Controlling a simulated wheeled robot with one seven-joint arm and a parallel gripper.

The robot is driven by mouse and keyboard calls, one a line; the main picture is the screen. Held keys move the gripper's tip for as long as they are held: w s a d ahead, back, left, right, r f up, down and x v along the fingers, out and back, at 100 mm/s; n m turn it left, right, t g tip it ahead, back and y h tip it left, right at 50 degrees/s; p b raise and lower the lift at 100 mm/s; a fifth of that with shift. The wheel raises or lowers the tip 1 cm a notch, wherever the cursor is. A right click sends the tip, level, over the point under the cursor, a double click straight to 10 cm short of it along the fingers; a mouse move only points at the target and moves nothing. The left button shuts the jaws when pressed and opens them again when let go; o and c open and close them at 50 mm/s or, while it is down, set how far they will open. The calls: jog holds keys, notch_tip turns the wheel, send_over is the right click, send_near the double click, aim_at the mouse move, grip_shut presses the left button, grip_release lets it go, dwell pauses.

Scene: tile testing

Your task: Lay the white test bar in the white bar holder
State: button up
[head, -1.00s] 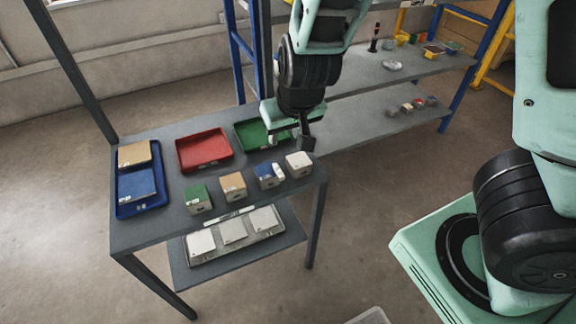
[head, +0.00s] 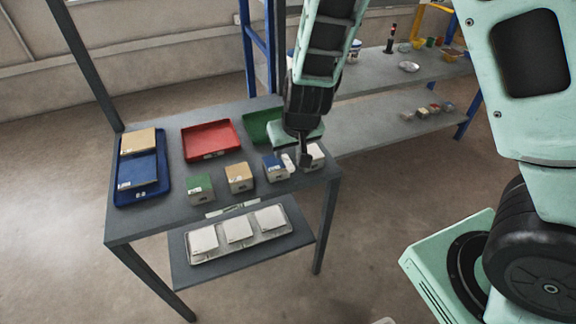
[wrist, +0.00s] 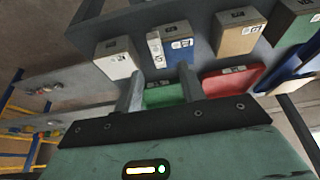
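The white test bar (head: 288,162) is a small pale piece at the right side of the blue block (head: 273,170). In the wrist view the white bar (wrist: 156,50) shows upright against the blue block (wrist: 180,54), beyond my fingertips and between their lines. I cannot tell whether it rests on the block or beside it. The white block (head: 314,160), apparently the white bar holder, stands at the row's right end and is partly covered by my gripper (head: 305,158). In the wrist view my gripper (wrist: 160,80) is open, its two fingers apart with nothing between them.
A tan block (head: 239,178) and a green block (head: 200,189) continue the row. A lower shelf holds a tray of white tiles (head: 238,232). Grey shelving (head: 390,75) stands behind right.

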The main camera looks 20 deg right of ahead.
aim_at(287, 159)
jog(key=x, duration=0.4)
jog(key=shift+s+b, duration=0.3)
jog(key=shift+b, duration=0.1)
grip_shut()
jog(key=shift+r, duration=0.1)
